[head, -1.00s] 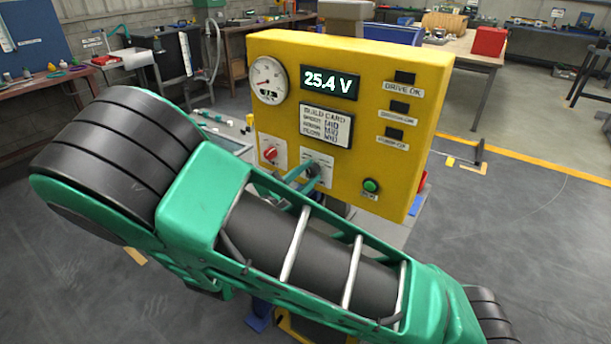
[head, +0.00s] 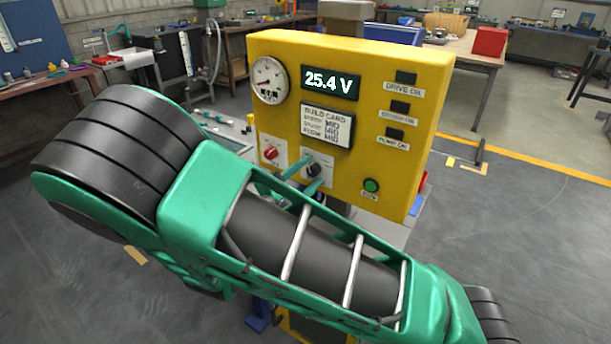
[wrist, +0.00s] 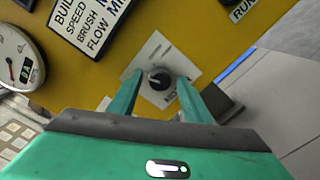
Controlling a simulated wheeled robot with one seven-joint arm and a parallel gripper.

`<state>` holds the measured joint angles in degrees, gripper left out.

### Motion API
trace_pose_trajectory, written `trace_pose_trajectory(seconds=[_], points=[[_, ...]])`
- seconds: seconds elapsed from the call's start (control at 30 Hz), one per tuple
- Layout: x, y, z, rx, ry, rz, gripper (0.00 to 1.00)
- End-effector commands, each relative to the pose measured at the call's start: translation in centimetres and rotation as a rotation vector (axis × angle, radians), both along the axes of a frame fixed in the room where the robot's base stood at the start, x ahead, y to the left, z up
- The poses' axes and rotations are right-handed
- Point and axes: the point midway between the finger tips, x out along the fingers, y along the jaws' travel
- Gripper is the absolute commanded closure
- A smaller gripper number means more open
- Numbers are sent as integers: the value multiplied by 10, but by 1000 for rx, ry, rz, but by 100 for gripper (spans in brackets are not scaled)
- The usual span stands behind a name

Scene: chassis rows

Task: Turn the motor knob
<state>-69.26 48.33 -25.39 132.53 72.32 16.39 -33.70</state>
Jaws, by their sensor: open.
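The motor knob (wrist: 159,79) is a black round knob on a white label plate on the yellow panel (head: 400,160). In the wrist view it sits between the two teal fingers of my gripper (wrist: 160,88), one on each side. In the head view the knob (head: 313,171) shows between the fingertips of my gripper (head: 308,174). The gripper is open around the knob; whether a finger touches it I cannot tell. The lower part of the label is partly hidden by the knob and fingers.
A red knob (head: 270,153) sits left of the motor knob. A green button (head: 371,185) is to its right. Above are a build card (head: 326,126), a 25.4 V display (head: 329,83), a round gauge (head: 269,80) and several dark indicators at right.

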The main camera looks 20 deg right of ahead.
Motion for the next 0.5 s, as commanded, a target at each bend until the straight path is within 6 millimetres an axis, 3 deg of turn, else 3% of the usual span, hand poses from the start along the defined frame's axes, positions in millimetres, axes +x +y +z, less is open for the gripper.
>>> trace_pose_trajectory(seconds=[0.17,0.5], points=[[-8,13,0,1,-1,4,55],[-44,64,-1,2,0,4,55]])
